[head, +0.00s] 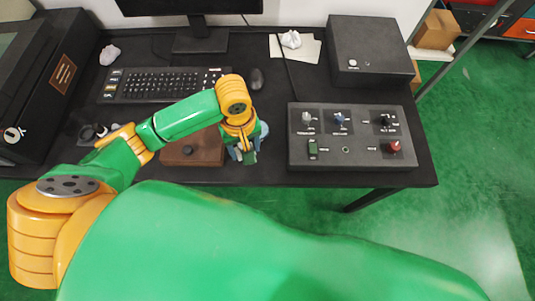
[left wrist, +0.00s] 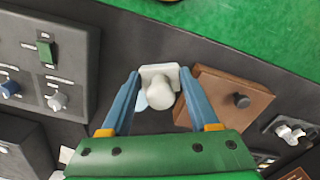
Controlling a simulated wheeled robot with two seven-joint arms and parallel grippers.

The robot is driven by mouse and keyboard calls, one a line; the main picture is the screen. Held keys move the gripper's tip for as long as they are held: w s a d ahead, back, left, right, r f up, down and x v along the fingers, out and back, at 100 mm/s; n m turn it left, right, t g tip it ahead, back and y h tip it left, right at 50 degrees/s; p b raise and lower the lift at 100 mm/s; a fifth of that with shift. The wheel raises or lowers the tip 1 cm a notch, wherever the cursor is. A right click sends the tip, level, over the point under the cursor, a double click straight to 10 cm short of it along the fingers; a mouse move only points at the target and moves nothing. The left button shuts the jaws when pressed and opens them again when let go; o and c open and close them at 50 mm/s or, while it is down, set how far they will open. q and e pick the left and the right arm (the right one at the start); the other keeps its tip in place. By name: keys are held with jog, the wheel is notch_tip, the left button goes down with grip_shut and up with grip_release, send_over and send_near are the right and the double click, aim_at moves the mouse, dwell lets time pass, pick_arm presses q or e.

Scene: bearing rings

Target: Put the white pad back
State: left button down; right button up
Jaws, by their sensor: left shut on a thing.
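The white pad (left wrist: 158,72) shows in the left wrist view as a pale block with a rounded knob. My left gripper (left wrist: 159,73) has its blue fingers on either side of it and is shut on it. In the head view my left gripper (head: 244,155) is low over the front of the black table, between the brown wooden block and the grey control panel. There the gripper mostly hides the pad. A pale blue round thing (left wrist: 140,100) lies partly hidden behind the pad. My right gripper is in neither view.
A brown wooden block (head: 207,151) with a black knob stands close left of the gripper. The grey control panel (head: 348,158) with switches is at the right. A keyboard (head: 160,84), mouse (head: 257,79) and black box (head: 372,50) lie farther back on the table (head: 273,174).

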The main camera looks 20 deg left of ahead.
pick_arm(q)
jog(key=b, duration=0.2)
send_over(266, 160)
notch_tip(266, 160, down, 7)
jog(key=shift+w+r, duration=0.1)
jog(key=shift+r, duration=0.1)
notch_tip(266, 160, down, 3)
jog(key=shift+a+r, duration=0.1)
jog(key=shift+r, duration=0.1)
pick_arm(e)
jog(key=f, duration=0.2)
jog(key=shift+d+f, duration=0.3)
pick_arm(q)
jog(key=shift+f, duration=0.1)
jog(key=shift+c, duration=0.7)
grip_release()
notch_tip(266, 160, up, 12)
jog(key=p, duration=0.2)
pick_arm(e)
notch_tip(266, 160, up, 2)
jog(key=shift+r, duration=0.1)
